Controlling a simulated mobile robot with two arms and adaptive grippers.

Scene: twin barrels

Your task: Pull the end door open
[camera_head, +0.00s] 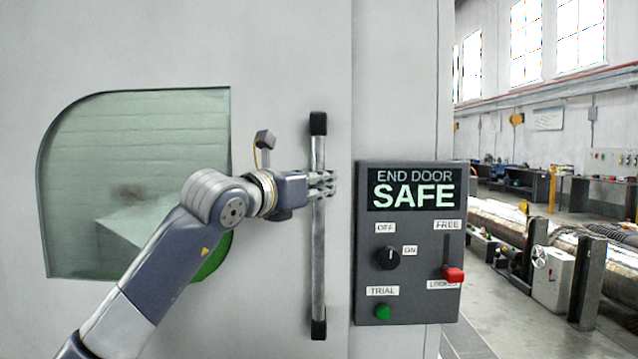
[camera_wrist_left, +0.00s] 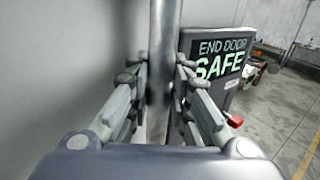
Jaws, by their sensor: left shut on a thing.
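The end door (camera_head: 275,60) is a large pale grey panel with a rounded-corner window at its left. Its handle (camera_head: 318,265) is an upright grey metal bar with black end mounts. My left gripper (camera_head: 325,184) is shut on the bar a little above its middle. In the left wrist view the bar (camera_wrist_left: 164,45) runs upright between the two fingers of my left gripper (camera_wrist_left: 160,95). The door looks flush with the frame at its right. My right gripper is not in view.
Right of the handle, a dark control box (camera_head: 408,240) reads "END DOOR SAFE". It carries a black knob (camera_head: 388,257), a green button (camera_head: 383,311) and a red-tipped lever (camera_head: 453,275) at the low, locked end. Further right is a hall with machinery and open floor.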

